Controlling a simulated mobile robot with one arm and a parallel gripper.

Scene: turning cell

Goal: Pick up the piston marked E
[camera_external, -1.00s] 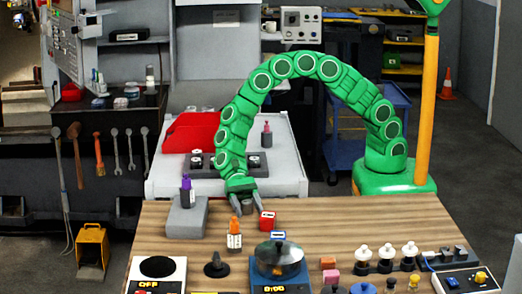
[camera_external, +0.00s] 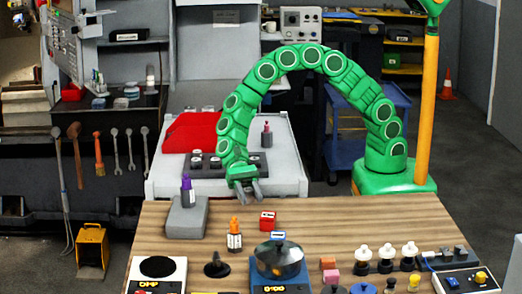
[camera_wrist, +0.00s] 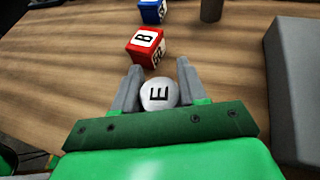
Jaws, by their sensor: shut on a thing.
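The piston marked E (camera_wrist: 159,95) shows its round white top with a black E in the wrist view. It sits between the two grey fingers of my gripper (camera_wrist: 159,86), which is shut on it. In the external view my gripper (camera_external: 250,193) hangs above the back edge of the wooden table, and I cannot make out the piston there.
A red block marked B (camera_wrist: 146,46) and a blue block (camera_wrist: 153,10) lie beyond my gripper. A grey block (camera_wrist: 298,90) stands at the right in the wrist view. An orange-capped bottle (camera_external: 235,236) and a glass-lidded pot (camera_external: 279,262) are on the table.

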